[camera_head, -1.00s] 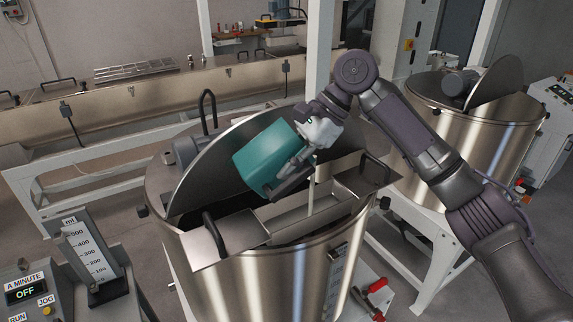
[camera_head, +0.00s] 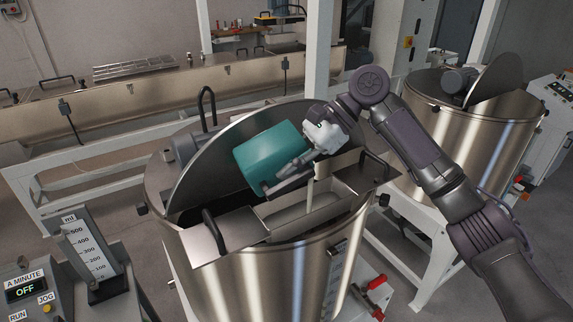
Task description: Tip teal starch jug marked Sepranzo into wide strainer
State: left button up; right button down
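The teal jug (camera_head: 268,156) is held tilted above the open tank, in front of its raised lid. Any marking on it is not visible from here. My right gripper (camera_head: 290,176) is shut on the jug's right side, where a handle may be hidden by the fingers. A thin pale stream (camera_head: 310,190) runs down below the gripper into the wide strainer (camera_head: 290,213), a rectangular metal trough across the tank's mouth. The strainer has flat plates and black handles at both ends. My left gripper is not in view.
The steel tank (camera_head: 270,270) stands in the middle, its half lid (camera_head: 225,140) raised behind the jug. A second tank (camera_head: 470,125) is at the right. A control panel (camera_head: 40,290) reading OFF and a graduated measure (camera_head: 88,250) are at the lower left. Red-handled valves (camera_head: 376,283) stick out low down.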

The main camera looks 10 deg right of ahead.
jog(key=shift+d+f+y, duration=0.15)
jog(key=shift+f+y, duration=0.05)
jog(key=shift+y, duration=0.3)
jog(key=shift+f+y, duration=0.15)
jog(key=shift+y, duration=0.15)
jog(key=shift+f, duration=0.15)
jog(key=shift+d+y, duration=0.1)
jog(key=shift+y, duration=0.2)
jog(key=shift+f, duration=0.15)
jog(key=shift+f+y, duration=0.1)
jog(key=shift+y, duration=0.2)
jog(key=shift+w+d+f+g+y, duration=0.1)
jog(key=shift+d+f+g+y, duration=0.1)
jog(key=shift+g+y, duration=0.1)
